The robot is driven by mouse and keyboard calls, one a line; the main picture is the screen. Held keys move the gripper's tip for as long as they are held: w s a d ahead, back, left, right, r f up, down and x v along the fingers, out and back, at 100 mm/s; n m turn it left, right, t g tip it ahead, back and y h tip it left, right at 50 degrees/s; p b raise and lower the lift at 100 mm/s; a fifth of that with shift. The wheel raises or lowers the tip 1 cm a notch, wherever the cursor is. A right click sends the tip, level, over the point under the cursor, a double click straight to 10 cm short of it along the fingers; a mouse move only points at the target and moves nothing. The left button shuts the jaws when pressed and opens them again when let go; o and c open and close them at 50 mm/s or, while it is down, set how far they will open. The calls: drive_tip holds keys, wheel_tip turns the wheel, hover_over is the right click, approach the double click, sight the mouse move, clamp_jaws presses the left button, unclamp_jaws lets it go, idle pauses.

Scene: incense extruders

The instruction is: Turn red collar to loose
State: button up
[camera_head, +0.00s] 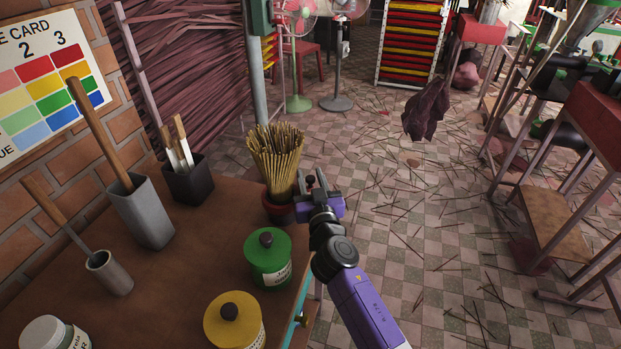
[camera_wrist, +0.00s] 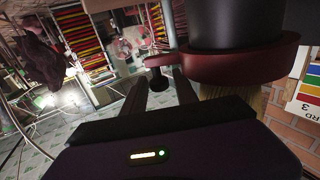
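A dark red collar (camera_wrist: 240,66) circles a black cylinder (camera_wrist: 235,22) at the upper right of the wrist view. A short red arm with a dark round knob (camera_wrist: 159,83) sticks out from its left side. In the head view the dark red holder (camera_head: 276,211) of a bundle of incense sticks (camera_head: 277,152) stands at the table's edge, partly behind my gripper. My gripper (camera_head: 311,183) is just right of it. In the wrist view my gripper (camera_wrist: 160,92) is open, its two fingers apart on either side of the knob, with gaps showing.
The brown table (camera_head: 185,262) holds a green jar (camera_head: 268,262), a yellow jar (camera_head: 234,325), a white jar (camera_head: 50,337) and grey and black tool holders. A brick wall with a colour card (camera_head: 50,80) is at left. The tiled floor right of the table is strewn with sticks.

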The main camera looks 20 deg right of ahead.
clamp_jaws()
idle(1.2)
